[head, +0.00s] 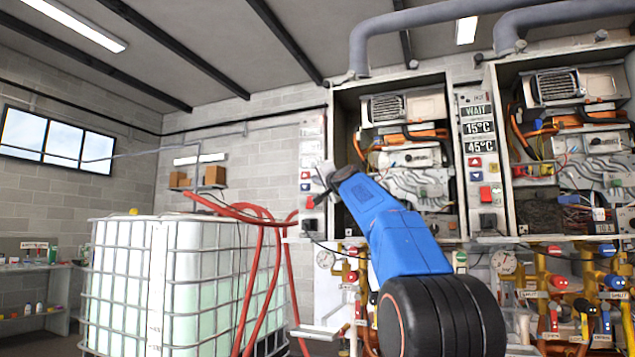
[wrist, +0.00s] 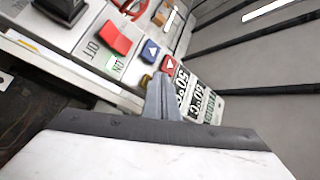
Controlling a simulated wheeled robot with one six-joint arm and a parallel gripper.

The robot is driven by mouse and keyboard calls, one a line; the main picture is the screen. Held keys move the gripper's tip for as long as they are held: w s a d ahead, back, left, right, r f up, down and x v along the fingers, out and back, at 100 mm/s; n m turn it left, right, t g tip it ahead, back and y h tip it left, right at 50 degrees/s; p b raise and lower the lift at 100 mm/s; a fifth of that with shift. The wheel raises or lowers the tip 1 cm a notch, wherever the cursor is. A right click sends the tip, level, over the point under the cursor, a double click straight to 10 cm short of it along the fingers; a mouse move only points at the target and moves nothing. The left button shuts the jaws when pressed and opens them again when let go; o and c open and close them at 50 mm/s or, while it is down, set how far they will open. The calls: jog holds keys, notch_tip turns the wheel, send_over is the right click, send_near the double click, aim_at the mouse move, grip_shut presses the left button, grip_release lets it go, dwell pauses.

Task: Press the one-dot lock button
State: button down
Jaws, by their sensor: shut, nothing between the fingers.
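My gripper (head: 326,180) is shut and empty, in front of the narrow control panel (head: 313,130) at the left side of the left heater. In the wrist view its closed fingers (wrist: 162,82) point at the panel, with the tips just below the red arrow button (wrist: 169,64). I cannot tell whether they touch it. A blue arrow button (wrist: 150,50) is beside it, then a red OFF/ON rocker switch (wrist: 117,38). I cannot make out any button marked with one dot; part of the panel is hidden by the gripper.
A temperature display (wrist: 190,90) is on the same panel. A second panel (head: 476,150) stands between the two open heater cabinets. Valves, gauges and pipes (head: 560,285) are below. A caged white tank (head: 170,280) with red hoses (head: 262,270) stands at left.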

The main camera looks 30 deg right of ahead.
jog(key=shift+s+a, duration=0.2)
jog(key=shift+a, duration=0.05)
jog(key=shift+s+a, duration=0.95)
jog(key=shift+a, duration=0.25)
jog(key=shift+s+a, duration=0.9)
jog(key=shift+a, duration=0.25)
